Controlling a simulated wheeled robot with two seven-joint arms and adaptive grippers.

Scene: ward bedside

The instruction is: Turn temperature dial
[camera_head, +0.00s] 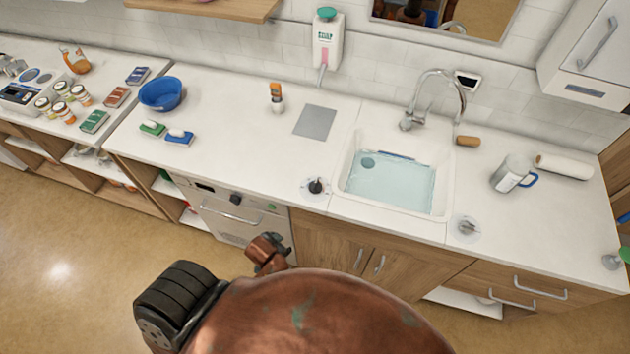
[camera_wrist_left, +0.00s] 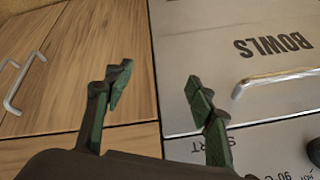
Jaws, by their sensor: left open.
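A black dial (camera_wrist_left: 315,151) is cut off at the lower right edge of the left wrist view, beside printed "90°C" and "HOT" markings. It is on the front panel of a steel appliance marked "BOWLS" (camera_wrist_left: 200,55). In the head view the appliance front (camera_head: 218,217) is under the counter, with a small dark knob (camera_head: 236,198) at its top edge. My left gripper (camera_wrist_left: 157,88) is open and empty, its green-padded fingers before the seam between the appliance and the wooden cabinet. The dial lies to the right of both fingers, apart from them. My right gripper is not in view.
A bar handle (camera_wrist_left: 275,80) sticks out from the appliance close to the right finger. The wooden cabinet (camera_wrist_left: 60,75) with its own handle is on the left. A sink (camera_head: 390,185) is above, with a black knob (camera_head: 316,186) and a grey knob (camera_head: 467,228) beside it.

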